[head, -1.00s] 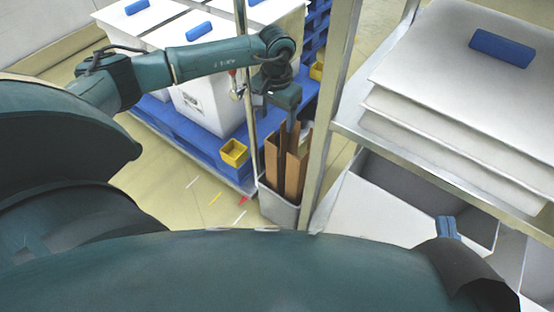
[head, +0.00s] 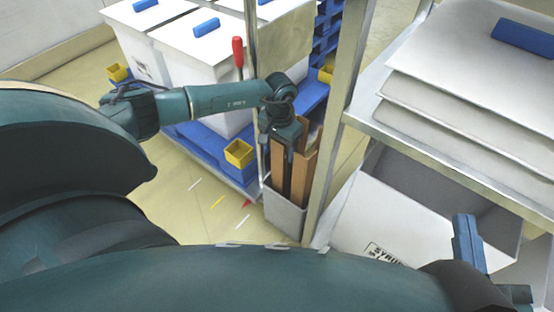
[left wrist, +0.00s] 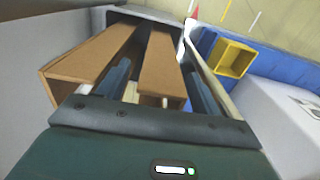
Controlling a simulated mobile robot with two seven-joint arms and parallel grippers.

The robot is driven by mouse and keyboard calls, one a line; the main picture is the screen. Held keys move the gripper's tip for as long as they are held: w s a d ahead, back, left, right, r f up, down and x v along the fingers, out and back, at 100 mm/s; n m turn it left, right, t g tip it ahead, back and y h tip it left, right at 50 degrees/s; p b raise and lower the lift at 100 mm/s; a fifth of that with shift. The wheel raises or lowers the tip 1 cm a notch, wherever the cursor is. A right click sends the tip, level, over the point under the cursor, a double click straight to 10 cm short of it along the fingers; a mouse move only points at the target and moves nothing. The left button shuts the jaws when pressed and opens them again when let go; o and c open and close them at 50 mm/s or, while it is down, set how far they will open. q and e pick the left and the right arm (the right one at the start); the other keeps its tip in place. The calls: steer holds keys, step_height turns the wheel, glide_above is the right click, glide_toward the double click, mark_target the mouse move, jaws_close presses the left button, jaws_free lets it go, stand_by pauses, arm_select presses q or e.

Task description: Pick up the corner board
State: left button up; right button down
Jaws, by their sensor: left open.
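Brown corner boards (head: 302,178) stand upright in a narrow grey bin (head: 284,217) beside the metal post. My left gripper (head: 287,158) is over the bin, pointing down, and hides the boards' upper part. In the left wrist view one board (left wrist: 162,62) lies between the two open fingers of the left gripper (left wrist: 160,78). A second board (left wrist: 92,66) is outside the fingers, to the left. I cannot tell whether the fingers touch the board. My right gripper (head: 468,243) shows only in part at the lower right, and its jaws are not clear.
A metal rack shelf (head: 440,160) with stacked white sheets is on the right, with an open white box (head: 385,215) below. Its post (head: 335,110) stands close to the bin. A blue pallet (head: 205,145) carries white boxes and a yellow tray (head: 239,153).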

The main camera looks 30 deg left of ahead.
arm_select(q)
steer(key=shift+r, duration=0.1)
steer(key=c, duration=1.4)
